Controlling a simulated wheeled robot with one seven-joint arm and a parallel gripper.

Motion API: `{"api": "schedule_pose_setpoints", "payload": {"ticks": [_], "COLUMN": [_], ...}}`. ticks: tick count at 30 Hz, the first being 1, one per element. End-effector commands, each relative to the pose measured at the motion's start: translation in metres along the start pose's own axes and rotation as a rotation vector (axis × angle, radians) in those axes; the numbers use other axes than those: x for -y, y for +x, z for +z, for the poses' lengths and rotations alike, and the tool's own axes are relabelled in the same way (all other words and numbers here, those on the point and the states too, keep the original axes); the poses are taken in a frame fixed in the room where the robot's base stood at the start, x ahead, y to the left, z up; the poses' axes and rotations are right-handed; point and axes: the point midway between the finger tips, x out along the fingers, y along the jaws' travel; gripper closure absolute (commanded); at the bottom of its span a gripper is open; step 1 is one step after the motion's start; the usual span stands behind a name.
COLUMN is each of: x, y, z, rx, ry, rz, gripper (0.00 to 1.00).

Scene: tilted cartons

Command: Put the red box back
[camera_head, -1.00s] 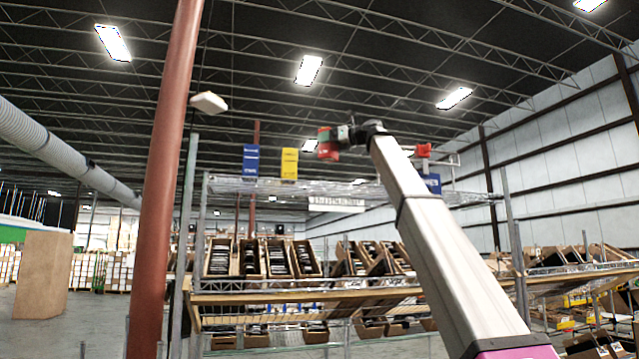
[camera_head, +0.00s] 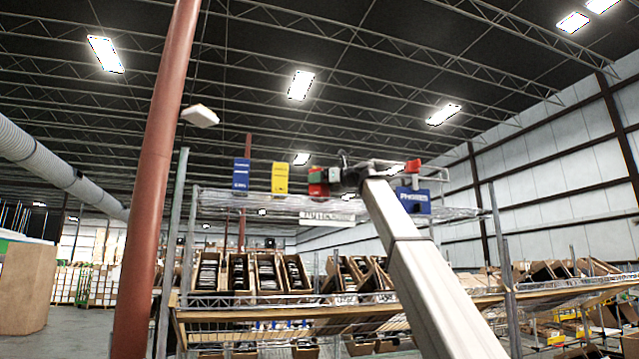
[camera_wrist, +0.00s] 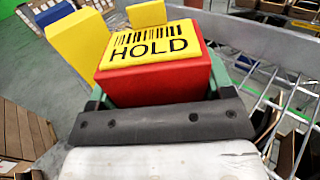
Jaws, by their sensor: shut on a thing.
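The red box (camera_head: 318,183) has a yellow top label reading HOLD, seen in the wrist view (camera_wrist: 155,77). My gripper (camera_head: 333,177) is shut on it. Green finger parts show at the box's sides in the wrist view, with a dark bar in front of it. In the head view the box is just above the top wire shelf (camera_head: 270,203), to the right of a yellow box (camera_head: 280,178) and a blue box (camera_head: 241,175). I cannot tell whether it touches the shelf. The box's underside is hidden.
A blue lettered box (camera_head: 413,201) stands on the right of the top shelf, with a small red thing (camera_head: 413,166) above it. Tilted cartons (camera_head: 240,274) fill the tier below. A red-brown column (camera_head: 150,190) rises at the left. Shelf wire (camera_wrist: 275,85) runs along the wrist view's right.

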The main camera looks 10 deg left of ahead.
Motion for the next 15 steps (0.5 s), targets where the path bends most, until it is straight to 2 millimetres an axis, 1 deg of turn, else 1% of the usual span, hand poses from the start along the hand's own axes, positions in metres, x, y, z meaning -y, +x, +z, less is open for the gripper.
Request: {"api": "schedule_pose_setpoints", "payload": {"ticks": [3,4,5,6,15], "x": [-0.0001,-0.0001,0.0,0.0001,0.0002], "y": [-0.0001,0.0,0.0,0.0001,0.0001], "z": [-0.0021,-0.0026,-0.0022,-0.0021,0.0003], "rx": [0.0,0.0,0.0,0.0,0.0], "ry": [0.0,0.0,0.0,0.0,0.0], "rz": [0.0,0.0,0.0,0.0,0.0], "gripper": [0.53,0.22,0.13,0.0,0.0]}}
